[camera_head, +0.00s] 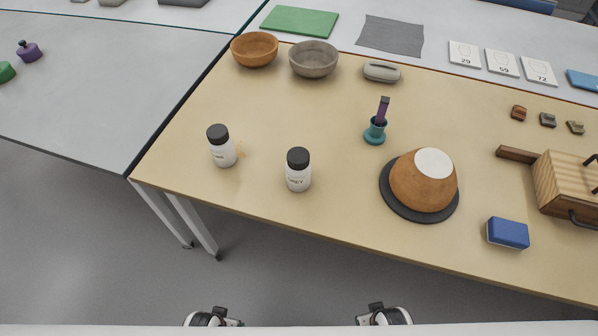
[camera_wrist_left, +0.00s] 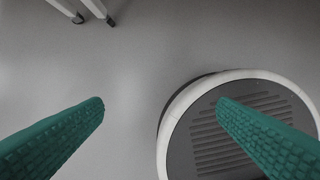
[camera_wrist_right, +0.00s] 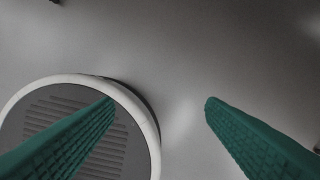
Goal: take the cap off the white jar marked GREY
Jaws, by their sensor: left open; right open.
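The white jar marked GREY (camera_head: 298,178) stands upright near the front edge of the wooden-topped table, its black cap (camera_head: 298,158) on. A similar white jar (camera_head: 222,152) with a black cap stands to its left; its label is too small to read. My left gripper's green fingers (camera_wrist_left: 160,100) are apart with nothing between them, over the grey floor. My right gripper's green fingers (camera_wrist_right: 160,100) are also apart and empty over the floor. In the head view only parts of my arms show at the bottom edge, well short of the table.
An orange bowl (camera_head: 425,185) sits upside down on a dark disc right of the jar. A teal holder (camera_head: 375,132) stands behind. A blue-and-white block (camera_head: 508,232) and wooden box (camera_head: 565,185) are at right. Two bowls (camera_head: 254,50) (camera_head: 313,60) stand at the back. Table around the jar is clear.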

